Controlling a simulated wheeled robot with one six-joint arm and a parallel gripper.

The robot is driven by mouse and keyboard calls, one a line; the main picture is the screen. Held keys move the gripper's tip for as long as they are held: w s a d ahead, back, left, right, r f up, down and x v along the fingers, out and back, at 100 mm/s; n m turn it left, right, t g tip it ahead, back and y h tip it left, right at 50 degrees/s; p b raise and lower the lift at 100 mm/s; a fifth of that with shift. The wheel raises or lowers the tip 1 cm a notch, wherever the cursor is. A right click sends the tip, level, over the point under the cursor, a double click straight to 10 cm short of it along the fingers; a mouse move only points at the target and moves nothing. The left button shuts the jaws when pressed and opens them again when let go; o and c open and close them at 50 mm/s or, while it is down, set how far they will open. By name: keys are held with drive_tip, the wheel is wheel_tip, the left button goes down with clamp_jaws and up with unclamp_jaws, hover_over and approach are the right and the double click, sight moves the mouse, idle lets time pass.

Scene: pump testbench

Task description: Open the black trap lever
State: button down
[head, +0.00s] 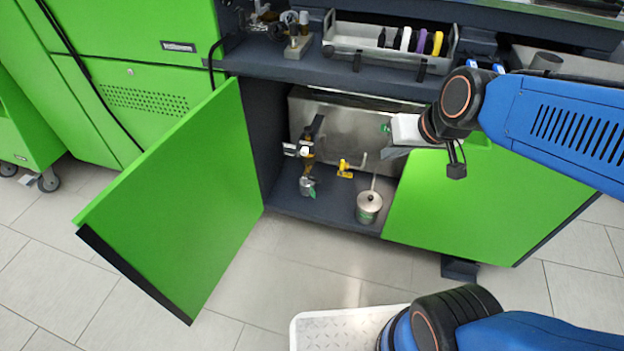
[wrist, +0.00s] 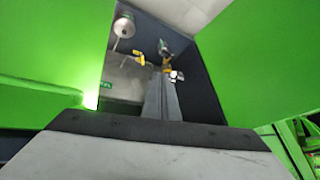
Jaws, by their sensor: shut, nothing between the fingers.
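The black trap lever (head: 318,125) is a dark upright bar at the top of a brass and metal valve fitting (head: 307,160) inside the open cabinet. In the wrist view, which looks upside down, the fitting (wrist: 167,58) shows just beyond my fingertips; I cannot make out the lever there. My gripper (head: 388,153) is at the right side of the cabinet opening, apart from the fitting and to its right. In the wrist view my gripper's fingers (wrist: 162,82) are together, with nothing between them.
A yellow-handled valve (head: 345,169) is right of the fitting. A metal can (head: 369,206) stands on the cabinet floor. The left green door (head: 185,195) is swung open; the right green panel (head: 470,200) lies below my arm. A tool tray (head: 345,45) sits on the bench above.

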drive_tip(key=w+a+f+m+t, duration=0.1)
drive_tip(key=w+a+f, duration=0.4)
drive_tip(key=w+a, duration=0.3)
drive_tip(key=w+a+f+m+t, duration=0.1)
drive_tip(key=w+a+f, duration=0.4)
drive_tip(key=w+a, duration=0.3)
wheel_tip(320, 180, down, 20)
drive_tip(key=w+a+m+t+h, duration=0.2)
drive_tip(key=a+h, duration=0.1)
drive_tip(key=h, duration=0.3)
drive_tip(key=shift+w+r+t, duration=0.2)
drive_tip(key=shift+w+t, duration=0.05)
drive_tip(key=shift+t, duration=0.15)
hover_over(311, 179)
drive_tip(key=s, duration=0.3)
wheel_tip(311, 179, down, 6)
drive_tip(key=shift+w+d+f, duration=0.15)
drive_tip(key=shift+f, duration=1.6)
